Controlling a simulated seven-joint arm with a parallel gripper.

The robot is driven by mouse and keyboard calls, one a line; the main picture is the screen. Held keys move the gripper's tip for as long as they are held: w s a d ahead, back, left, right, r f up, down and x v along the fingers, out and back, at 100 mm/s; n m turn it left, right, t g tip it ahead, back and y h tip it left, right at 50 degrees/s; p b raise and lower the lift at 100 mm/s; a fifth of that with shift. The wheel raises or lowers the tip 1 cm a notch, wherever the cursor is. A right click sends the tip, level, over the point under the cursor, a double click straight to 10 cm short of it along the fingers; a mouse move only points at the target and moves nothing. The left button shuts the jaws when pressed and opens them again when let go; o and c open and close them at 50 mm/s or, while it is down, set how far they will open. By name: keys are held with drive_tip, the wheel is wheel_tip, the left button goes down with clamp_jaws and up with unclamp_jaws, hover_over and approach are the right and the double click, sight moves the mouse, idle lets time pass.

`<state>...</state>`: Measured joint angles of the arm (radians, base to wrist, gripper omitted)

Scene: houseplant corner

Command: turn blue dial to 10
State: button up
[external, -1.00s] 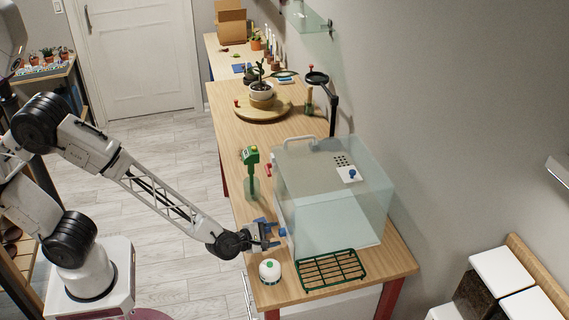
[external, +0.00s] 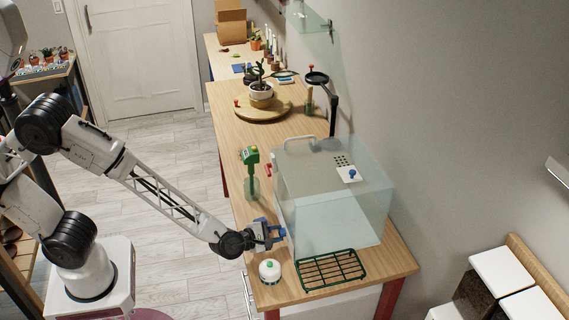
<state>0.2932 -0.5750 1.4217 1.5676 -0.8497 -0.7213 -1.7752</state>
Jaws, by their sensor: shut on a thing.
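A clear glass case (external: 335,200) stands on the wooden bench. A small blue dial (external: 282,232) is on the front left face of the case, low down. My gripper (external: 279,233) is at this face with its fingers shut on the blue dial. The fingers hide most of the dial, and no numbers or pointer can be read. Another blue knob (external: 352,174) sits on a white plate on the lid of the case, apart from my gripper.
A white round timer-like pot with a green top (external: 270,270) stands just in front of my gripper. A green wire rack (external: 331,270) lies in front of the case. A green spray bottle (external: 251,172) stands behind my gripper. The bench's left edge runs under my wrist.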

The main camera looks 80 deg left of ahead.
drive_tip(key=shift+f, duration=0.1)
drive_tip(key=shift+m+y, duration=0.6)
drive_tip(key=shift+m, duration=0.4)
drive_tip(key=o, duration=0.9)
drive_tip(key=shift+v, duration=3.95)
drive_tip(key=shift+f, duration=0.1)
